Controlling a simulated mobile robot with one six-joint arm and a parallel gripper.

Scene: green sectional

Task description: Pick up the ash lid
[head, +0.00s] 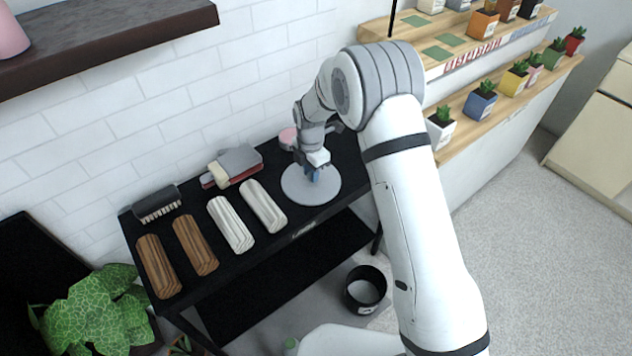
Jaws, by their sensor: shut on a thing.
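The ash lid (325,191) is a round, flat, light grey disc at the right part of the black table in the head view. My gripper (313,174) points down over the middle of the lid and is shut on it there. A small blue part shows at the fingertips; I cannot tell whether it belongs to the lid or to my fingers. My gripper hides the lid's centre. I cannot tell whether the lid rests on the table or is slightly raised.
On the black table (284,240), two cream blocks (231,224), two brown blocks (195,245), a brush (157,204) and a grey-and-red stack (234,166) lie left of the lid. A pink round item (288,137) is behind. Potted plants (481,98) stand on the right shelf.

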